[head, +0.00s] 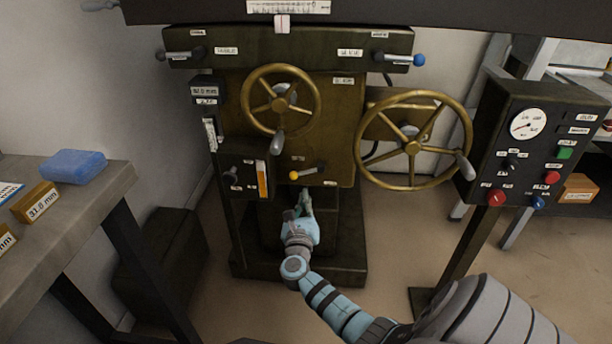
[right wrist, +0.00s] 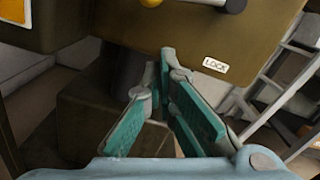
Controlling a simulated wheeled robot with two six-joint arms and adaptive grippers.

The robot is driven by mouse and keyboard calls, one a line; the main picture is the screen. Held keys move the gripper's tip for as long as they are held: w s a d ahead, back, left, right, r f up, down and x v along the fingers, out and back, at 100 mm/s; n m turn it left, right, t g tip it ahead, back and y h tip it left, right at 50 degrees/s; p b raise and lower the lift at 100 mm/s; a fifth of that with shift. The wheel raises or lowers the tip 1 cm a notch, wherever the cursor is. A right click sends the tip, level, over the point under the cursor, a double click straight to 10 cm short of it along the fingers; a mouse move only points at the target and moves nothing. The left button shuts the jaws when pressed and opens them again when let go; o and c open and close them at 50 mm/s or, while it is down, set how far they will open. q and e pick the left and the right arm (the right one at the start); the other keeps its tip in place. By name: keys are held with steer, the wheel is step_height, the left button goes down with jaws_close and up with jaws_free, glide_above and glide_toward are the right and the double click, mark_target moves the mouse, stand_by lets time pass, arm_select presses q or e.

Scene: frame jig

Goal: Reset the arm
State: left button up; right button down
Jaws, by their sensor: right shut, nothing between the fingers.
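My right arm comes in from the bottom right in the head view. Its gripper (head: 306,203) is in front of the machine's lower column, below the small lever with a yellow knob (head: 294,175). In the right wrist view the teal-padded fingers (right wrist: 165,60) meet at their tips, and the gripper is shut and empty. My left gripper is not in view.
The machine has a smaller brass handwheel (head: 302,67) and a larger one (head: 458,108). A control panel (head: 540,102) with a gauge stands at right. Open floor (head: 545,245) lies at lower right.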

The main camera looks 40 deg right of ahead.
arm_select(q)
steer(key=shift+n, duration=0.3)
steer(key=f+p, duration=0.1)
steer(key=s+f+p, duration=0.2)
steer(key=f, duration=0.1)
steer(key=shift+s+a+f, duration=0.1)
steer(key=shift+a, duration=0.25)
arm_select(e)
steer(key=v, duration=1)
